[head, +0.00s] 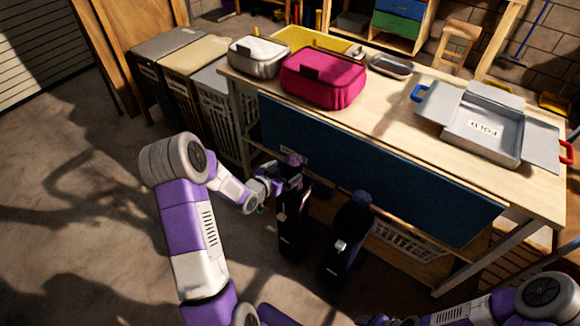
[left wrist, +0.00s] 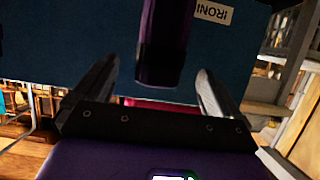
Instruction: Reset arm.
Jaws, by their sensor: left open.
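My left arm reaches in from the left, bent at the elbow. Its left gripper (head: 280,186) is in front of the blue panel (head: 370,165) on the workbench's near side. In the left wrist view the left gripper (left wrist: 157,98) has its two dark fingers spread apart. The end of a dark purple upright thing (left wrist: 165,45) shows between and beyond them; I cannot tell whether they touch. In the head view this appears to be the left one of two dark upright things (head: 292,225). My right arm shows at the lower right; its gripper is out of view.
A second dark upright thing (head: 347,240) stands to the right. Hampers (head: 205,75) stand left; the left floor is clear.

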